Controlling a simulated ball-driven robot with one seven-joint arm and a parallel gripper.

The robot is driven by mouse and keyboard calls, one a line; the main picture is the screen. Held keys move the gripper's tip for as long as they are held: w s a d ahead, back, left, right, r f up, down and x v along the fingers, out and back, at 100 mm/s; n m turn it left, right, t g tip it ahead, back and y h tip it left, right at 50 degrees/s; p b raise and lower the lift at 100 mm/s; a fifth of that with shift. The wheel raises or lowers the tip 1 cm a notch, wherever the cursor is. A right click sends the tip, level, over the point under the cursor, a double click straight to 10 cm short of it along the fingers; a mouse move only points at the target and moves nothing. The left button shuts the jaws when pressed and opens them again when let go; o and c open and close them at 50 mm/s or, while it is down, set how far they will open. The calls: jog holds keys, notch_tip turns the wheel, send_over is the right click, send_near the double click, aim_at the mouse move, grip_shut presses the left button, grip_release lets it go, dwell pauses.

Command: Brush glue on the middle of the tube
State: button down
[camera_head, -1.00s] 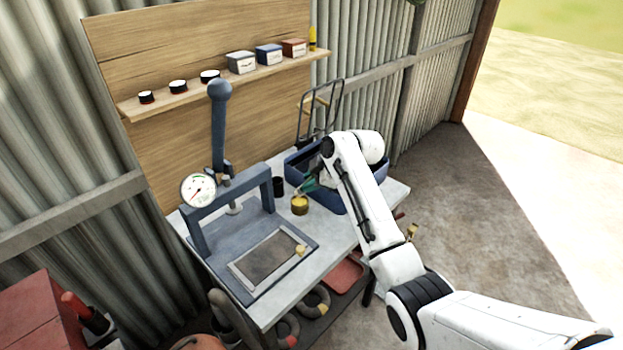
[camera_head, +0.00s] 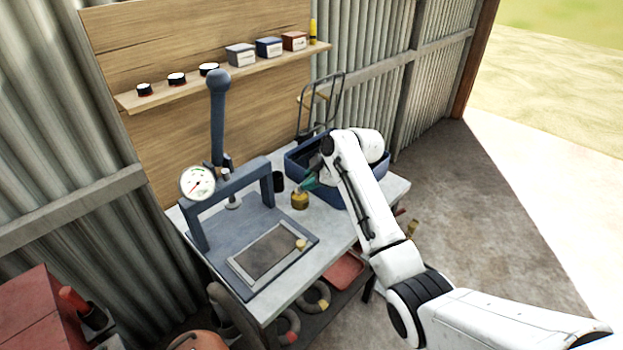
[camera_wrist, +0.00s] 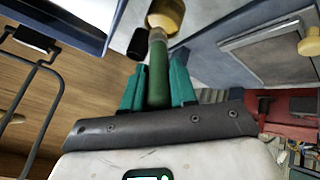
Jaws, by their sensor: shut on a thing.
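My gripper (camera_head: 312,182) is over the workbench, its teal fingers shut on a green brush handle (camera_wrist: 158,72). The fingers also show in the wrist view (camera_wrist: 158,88). The brush's far end meets a yellow pot (camera_head: 300,201), which stands on the bench and shows at the top of the wrist view (camera_wrist: 167,14). The bristles are hidden, so I cannot tell how deep they are in the pot. I cannot make out the tube for sure; grey ring shapes (camera_head: 318,297) lie on the shelf under the bench.
A blue press (camera_head: 192,232) with a gauge and tall lever stands left of the pot, a framed dark plate (camera_head: 266,258) on its base. A black cup (camera_head: 278,182) is behind the pot. A blue basin (camera_head: 294,160) sits behind my arm. Some bench top (camera_head: 322,222) is clear.

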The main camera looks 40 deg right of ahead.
jog(key=shift+f+b, duration=0.35)
jog(key=shift+f, duration=0.35)
dwell(1.3)
jog(key=shift+r, duration=0.1)
jog(key=shift+r+p, duration=2.7)
jog(key=shift+r, duration=0.8)
